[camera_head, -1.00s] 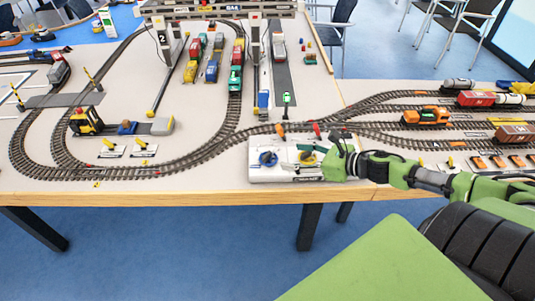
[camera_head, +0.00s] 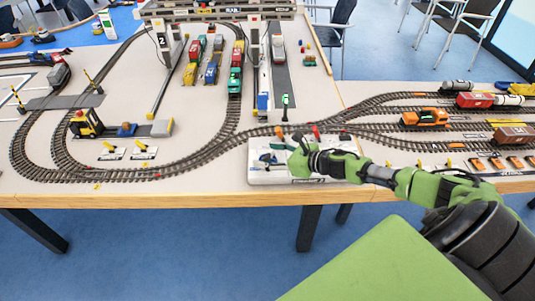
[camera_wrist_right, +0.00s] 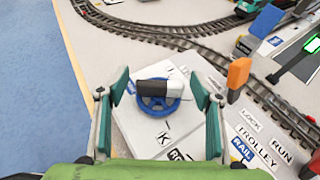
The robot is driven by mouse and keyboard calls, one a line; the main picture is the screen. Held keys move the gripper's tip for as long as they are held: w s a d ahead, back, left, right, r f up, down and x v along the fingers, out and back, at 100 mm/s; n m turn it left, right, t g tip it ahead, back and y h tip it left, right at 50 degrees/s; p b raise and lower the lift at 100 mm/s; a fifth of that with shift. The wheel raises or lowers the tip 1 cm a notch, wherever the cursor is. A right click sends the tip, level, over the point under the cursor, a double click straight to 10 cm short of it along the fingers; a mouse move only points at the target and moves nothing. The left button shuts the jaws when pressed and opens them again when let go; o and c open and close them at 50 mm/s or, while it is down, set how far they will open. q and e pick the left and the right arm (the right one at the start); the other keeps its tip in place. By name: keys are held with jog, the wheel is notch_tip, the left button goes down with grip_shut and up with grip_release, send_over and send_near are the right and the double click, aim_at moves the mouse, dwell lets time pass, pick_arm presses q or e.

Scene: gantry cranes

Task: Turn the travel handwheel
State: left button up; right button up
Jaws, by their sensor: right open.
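A blue handwheel (camera_wrist_right: 150,103) with a black-and-white grip across it sits on a white control box (camera_wrist_right: 130,123). It also shows in the head view (camera_head: 267,158), partly covered. My right gripper (camera_wrist_right: 160,88) is open above the wheel, with one teal finger on each side of it and nothing between them but the wheel below. I cannot tell whether the fingers reach down to the rim. In the head view my right gripper (camera_head: 288,150) hides much of the box (camera_head: 262,177). My left gripper is out of view.
An orange lever (camera_wrist_right: 238,73) stands just right of the right finger, near printed labels. Curved track (camera_wrist_right: 150,34) runs behind the box. A gantry crane (camera_head: 215,12) stands farther back. The table's front edge (camera_head: 220,198) is close to the box.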

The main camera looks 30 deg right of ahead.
jog(key=shift+w+a+f, duration=0.1)
jog(key=shift+w, duration=0.1)
jog(key=c, duration=1.1)
jog(key=shift+c, duration=0.2)
jog(key=shift+a, duration=0.1)
